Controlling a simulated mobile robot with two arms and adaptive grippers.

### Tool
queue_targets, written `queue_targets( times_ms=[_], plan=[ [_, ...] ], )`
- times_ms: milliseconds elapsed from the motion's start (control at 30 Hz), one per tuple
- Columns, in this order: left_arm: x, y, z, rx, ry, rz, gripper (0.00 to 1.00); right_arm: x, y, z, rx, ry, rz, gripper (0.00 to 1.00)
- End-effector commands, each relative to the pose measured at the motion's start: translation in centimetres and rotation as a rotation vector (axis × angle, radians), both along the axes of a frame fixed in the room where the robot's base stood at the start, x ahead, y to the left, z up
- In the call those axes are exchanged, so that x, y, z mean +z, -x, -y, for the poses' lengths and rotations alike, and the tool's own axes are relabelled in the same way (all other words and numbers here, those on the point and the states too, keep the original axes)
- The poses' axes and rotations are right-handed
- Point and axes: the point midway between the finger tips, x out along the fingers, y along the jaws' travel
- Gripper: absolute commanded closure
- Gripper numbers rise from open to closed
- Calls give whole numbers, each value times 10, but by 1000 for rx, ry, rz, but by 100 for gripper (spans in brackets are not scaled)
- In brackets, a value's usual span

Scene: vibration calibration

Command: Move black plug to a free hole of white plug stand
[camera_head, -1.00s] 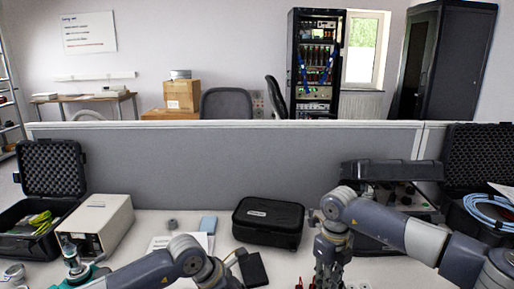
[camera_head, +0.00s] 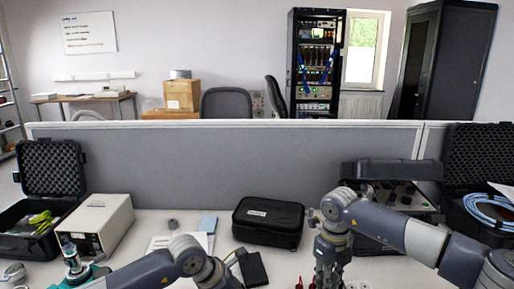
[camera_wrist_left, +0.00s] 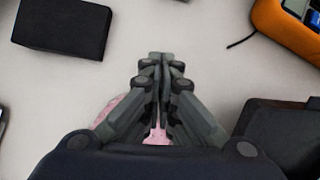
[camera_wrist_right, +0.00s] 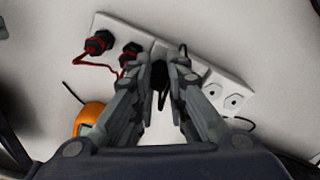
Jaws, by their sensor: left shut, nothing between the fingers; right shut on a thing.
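In the right wrist view, the white plug stand (camera_wrist_right: 221,84) is a long strip lying diagonally across the table. Two black plugs with red cables, a left one (camera_wrist_right: 99,42) and a right one (camera_wrist_right: 130,52), sit in its left part. Round holes (camera_wrist_right: 235,100) show uncovered at its right end. My right gripper (camera_wrist_right: 168,65) is over the middle of the stand, shut on the black plug (camera_wrist_right: 160,76), which the fingers partly hide. I cannot tell whether this plug touches the stand. My left gripper (camera_wrist_left: 160,58) is shut and empty above the table, away from the stand.
The left wrist view shows a black box (camera_wrist_left: 62,27), an orange device (camera_wrist_left: 288,30) and a pink object (camera_wrist_left: 157,135) partly behind the fingers. An orange object (camera_wrist_right: 89,117) lies near the stand. A black case (camera_head: 268,222) and a grey partition (camera_head: 240,160) stand behind the arms.

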Motion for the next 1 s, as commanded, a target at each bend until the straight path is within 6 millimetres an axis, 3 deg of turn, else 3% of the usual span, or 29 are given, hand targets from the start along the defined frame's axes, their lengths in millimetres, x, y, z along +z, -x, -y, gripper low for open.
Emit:
queue_targets(
  times_ms=[1000],
  plan=[
    [-3, 0, 0, 0, 0, 0, 100, -10, 3, 1, 1, 5, -11, 100]
  ],
)
